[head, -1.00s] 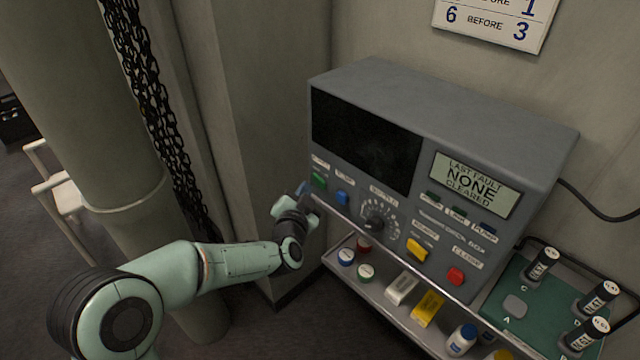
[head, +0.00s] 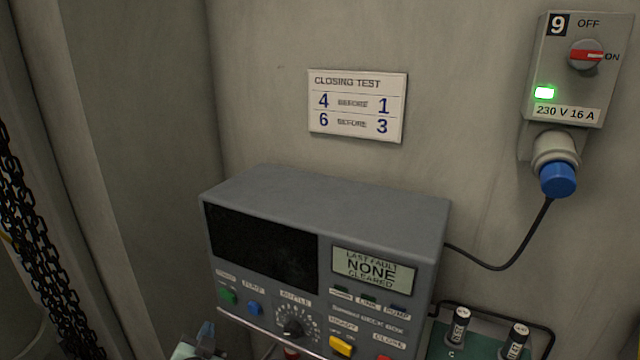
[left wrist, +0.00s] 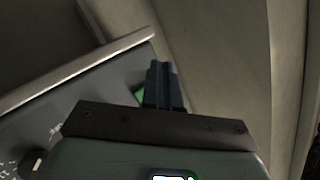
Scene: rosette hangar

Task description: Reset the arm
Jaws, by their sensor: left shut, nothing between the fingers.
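My left gripper (head: 206,334) shows at the bottom edge of the head view, just below the lower left corner of the grey control box (head: 330,205). In the left wrist view its dark fingers (left wrist: 163,82) are together with nothing between them. A green button (left wrist: 139,95) shows just left of the fingers there, partly hidden by them. In the head view the green button (head: 227,295) and a blue button (head: 255,308) sit on the box front, above the gripper. I cannot tell whether the fingers touch the box. My right gripper is not in view.
The box carries a dial (head: 293,328), a yellow switch (head: 341,345) and a display (head: 373,271) reading "LAST FAULT NONE CLEARED". A wall switch (head: 586,55) points to ON, above a blue plug (head: 558,180). Labelled cylinders (head: 459,326) stand lower right. A chain (head: 30,240) hangs at left.

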